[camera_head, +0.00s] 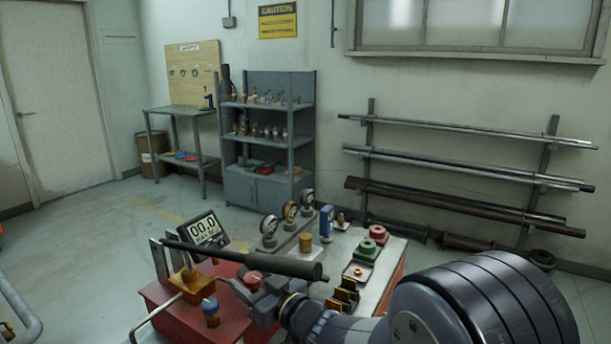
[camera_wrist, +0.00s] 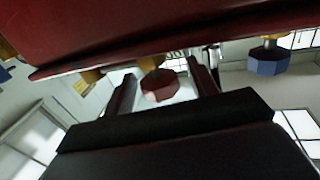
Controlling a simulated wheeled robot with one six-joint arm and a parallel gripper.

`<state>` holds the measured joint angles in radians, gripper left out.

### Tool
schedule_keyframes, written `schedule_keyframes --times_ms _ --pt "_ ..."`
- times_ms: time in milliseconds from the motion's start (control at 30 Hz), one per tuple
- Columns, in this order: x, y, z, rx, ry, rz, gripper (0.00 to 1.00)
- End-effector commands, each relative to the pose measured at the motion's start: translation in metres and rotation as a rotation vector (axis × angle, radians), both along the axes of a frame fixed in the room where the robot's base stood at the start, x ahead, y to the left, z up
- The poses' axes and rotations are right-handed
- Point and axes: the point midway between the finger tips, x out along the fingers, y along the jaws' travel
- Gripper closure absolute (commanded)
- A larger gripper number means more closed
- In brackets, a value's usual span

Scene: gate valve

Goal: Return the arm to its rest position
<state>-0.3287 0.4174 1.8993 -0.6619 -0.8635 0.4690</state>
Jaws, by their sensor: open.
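My gripper (camera_head: 243,290) is low over the red-topped bench in the head view, beside a small red knob (camera_head: 253,279). In the wrist view the two dark fingers (camera_wrist: 162,88) are apart. The dark red faceted knob (camera_wrist: 161,84) shows between them, and no contact can be made out. My arm comes in from the lower right of the head view, bent down to the bench. A blue knob (camera_head: 210,308) stands to the left of my gripper; a blue knob (camera_wrist: 268,60) also shows at the right in the wrist view.
A dark pipe (camera_head: 245,259) runs just above and behind my gripper, near a brass block (camera_head: 190,283). A 00.0 display (camera_head: 208,232), gauges and coloured blocks (camera_head: 366,248) crowd the bench. Shelves (camera_head: 266,130) and a pipe rack (camera_head: 455,180) stand farther back.

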Motion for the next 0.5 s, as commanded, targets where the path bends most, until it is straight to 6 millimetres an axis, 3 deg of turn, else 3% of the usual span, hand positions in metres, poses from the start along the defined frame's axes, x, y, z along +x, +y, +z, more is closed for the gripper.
schedule_keyframes --times_ms 500 --pt "0.0014 -0.001 0.0027 -0.001 0.001 0.271 0.45"
